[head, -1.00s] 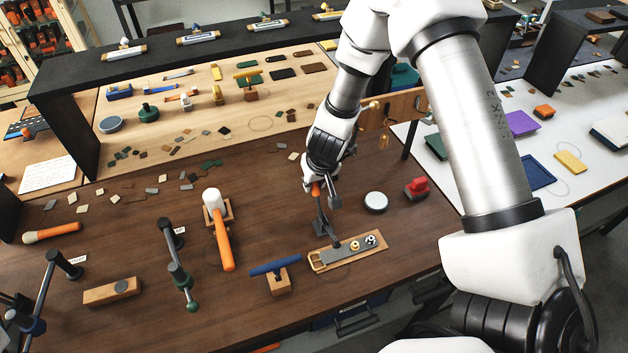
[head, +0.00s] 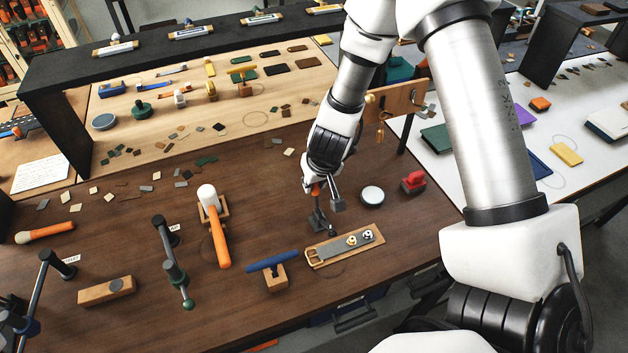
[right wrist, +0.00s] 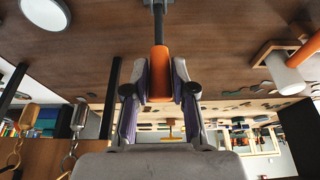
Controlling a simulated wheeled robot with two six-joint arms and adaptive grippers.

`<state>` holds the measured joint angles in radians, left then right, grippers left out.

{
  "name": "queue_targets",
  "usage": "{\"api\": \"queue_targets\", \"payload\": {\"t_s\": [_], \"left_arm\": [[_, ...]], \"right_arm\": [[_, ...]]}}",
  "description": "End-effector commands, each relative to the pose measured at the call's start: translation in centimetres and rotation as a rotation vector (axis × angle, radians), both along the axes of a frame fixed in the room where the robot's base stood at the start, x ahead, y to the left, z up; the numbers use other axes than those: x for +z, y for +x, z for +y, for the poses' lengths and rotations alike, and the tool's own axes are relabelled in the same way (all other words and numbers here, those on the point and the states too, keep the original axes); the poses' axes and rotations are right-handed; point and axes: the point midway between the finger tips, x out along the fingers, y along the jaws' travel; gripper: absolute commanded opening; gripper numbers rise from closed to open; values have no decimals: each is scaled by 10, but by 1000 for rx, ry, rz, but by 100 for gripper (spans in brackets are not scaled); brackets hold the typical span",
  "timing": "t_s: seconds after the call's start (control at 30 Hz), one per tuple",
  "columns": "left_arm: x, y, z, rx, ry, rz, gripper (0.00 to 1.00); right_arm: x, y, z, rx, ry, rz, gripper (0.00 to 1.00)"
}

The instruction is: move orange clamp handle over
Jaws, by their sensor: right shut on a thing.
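The orange clamp handle (right wrist: 159,75) is between the two fingers of my right gripper (right wrist: 160,92) in the right wrist view. The gripper is shut on it. In the head view the right gripper (head: 324,189) is above the dark metal clamp (head: 318,223), with only a little orange showing at the fingers. The clamp stands on the brown table, and its dark foot is close to the wooden board (head: 372,243) with a grey strap. I cannot tell whether the foot touches the board. My left gripper is not in view.
A white-headed mallet with an orange handle (head: 220,245) lies to the left. A blue-handled tool (head: 271,262) is in front. A round white-topped tin (head: 372,195) and a red block (head: 414,180) sit to the right. Bare table lies between mallet and clamp.

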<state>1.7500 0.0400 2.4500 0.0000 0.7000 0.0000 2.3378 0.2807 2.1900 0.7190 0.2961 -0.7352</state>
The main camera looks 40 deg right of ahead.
Motion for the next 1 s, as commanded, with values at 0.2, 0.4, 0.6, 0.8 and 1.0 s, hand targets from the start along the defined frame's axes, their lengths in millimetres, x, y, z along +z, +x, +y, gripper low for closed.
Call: {"api": "queue_targets", "payload": {"t_s": [0.2,0.4,0.6,0.8,1.0], "left_arm": [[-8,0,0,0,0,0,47],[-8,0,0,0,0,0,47],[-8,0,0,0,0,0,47],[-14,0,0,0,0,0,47],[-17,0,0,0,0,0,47]], "right_arm": [[0,-16,4,1,3,4,5],[2,-20,5,0,3,4,5],[2,-20,5,0,3,4,5],[-1,-30,8,0,4,5,5],[0,-38,10,-1,4,4,5]]}}
